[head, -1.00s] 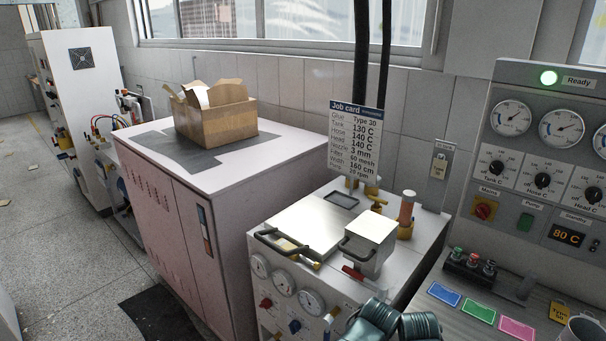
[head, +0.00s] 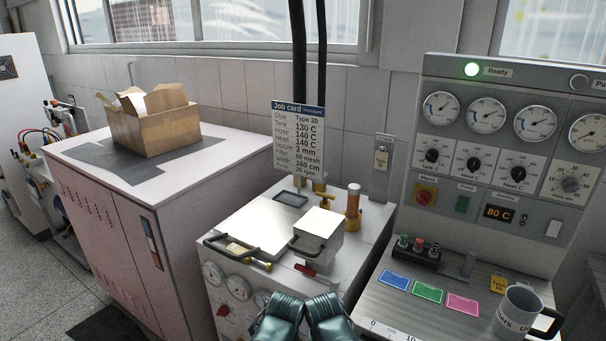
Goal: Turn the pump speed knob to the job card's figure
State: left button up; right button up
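The job card (head: 298,136) stands upright behind the white tank unit. Its last line looks like "Pump 20 rpm", though the small print is hard to read. The grey control panel (head: 470,150) stands at the right. Two teal ribbed parts at the bottom middle appear to be my own arms. No fingertips show, and nothing of mine touches the knob.
A mug (head: 512,312) stands on the ledge below the panel, near coloured cards (head: 428,292). The white tank unit (head: 255,225) has lids and handles on top. A pink cabinet (head: 110,220) bears an open cardboard box (head: 155,128). Grey floor shows at the lower left.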

aim_at(569, 184)
jog(key=k+l, duration=0.3)
jog(key=l, duration=0.15)
jog(key=z, duration=1.5)
